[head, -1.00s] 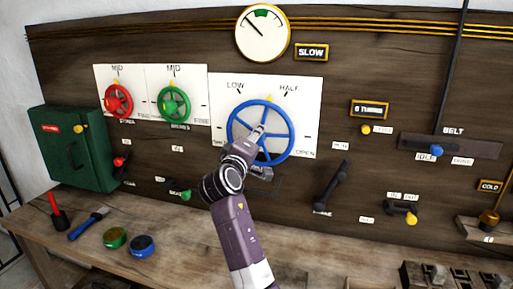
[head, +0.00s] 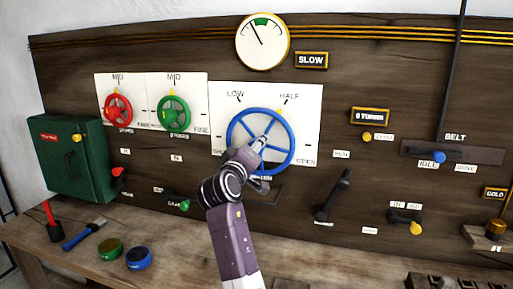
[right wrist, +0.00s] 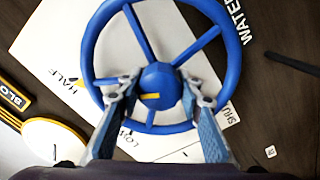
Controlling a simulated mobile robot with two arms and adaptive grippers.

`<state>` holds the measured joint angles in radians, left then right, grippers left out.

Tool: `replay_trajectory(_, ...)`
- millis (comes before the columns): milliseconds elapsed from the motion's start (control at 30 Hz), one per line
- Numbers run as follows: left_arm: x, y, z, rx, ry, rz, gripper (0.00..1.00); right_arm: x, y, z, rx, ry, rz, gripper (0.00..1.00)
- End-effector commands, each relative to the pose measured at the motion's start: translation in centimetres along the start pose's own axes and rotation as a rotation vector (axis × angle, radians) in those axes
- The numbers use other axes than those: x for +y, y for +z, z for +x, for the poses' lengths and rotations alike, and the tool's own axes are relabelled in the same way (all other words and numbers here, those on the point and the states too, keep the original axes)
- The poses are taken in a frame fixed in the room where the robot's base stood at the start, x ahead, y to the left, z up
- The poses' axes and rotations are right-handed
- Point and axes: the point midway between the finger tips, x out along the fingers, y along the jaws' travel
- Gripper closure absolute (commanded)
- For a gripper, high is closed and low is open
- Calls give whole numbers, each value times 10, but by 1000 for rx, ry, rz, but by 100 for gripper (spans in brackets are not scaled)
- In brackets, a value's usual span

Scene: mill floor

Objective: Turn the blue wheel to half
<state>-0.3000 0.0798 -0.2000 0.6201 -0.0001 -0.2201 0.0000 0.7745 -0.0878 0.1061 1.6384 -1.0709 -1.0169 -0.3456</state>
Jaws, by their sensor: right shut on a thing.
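The blue wheel (head: 232,136) is mounted on a white plate marked LOW, HALF and OPEN. Its small yellow rim mark (head: 282,111) sits just under the HALF tick at the upper right. My right gripper (head: 261,143) reaches the wheel's middle. In the right wrist view the fingers (right wrist: 158,88) are closed on either side of the blue hub (right wrist: 160,76), and the rim (right wrist: 233,55) and spokes show around them. The gripper hides part of the hub in the head view. My left gripper is not in view.
A round gauge (head: 278,50) above has its needle left of the green zone, beside a SLOW sign (head: 311,60). Red (head: 107,112) and green (head: 161,113) wheels are to the left. A black lever (head: 334,192) stands right of my arm. The bench (head: 185,245) is below.

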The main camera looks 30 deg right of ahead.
Motion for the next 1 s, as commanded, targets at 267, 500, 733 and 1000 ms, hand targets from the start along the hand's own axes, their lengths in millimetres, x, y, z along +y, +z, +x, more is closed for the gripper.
replay_trajectory(267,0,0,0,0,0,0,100,-2,2,0,-4,-3,-2,48)
replay_trajectory(500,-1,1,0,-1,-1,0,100,-1,1,-1,-2,-2,-2,48)
replay_trajectory(733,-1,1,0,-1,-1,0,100,-2,1,-31,-1,-4,0,48)
replay_trajectory(1000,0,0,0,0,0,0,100,-2,2,-69,-3,-4,-1,48)
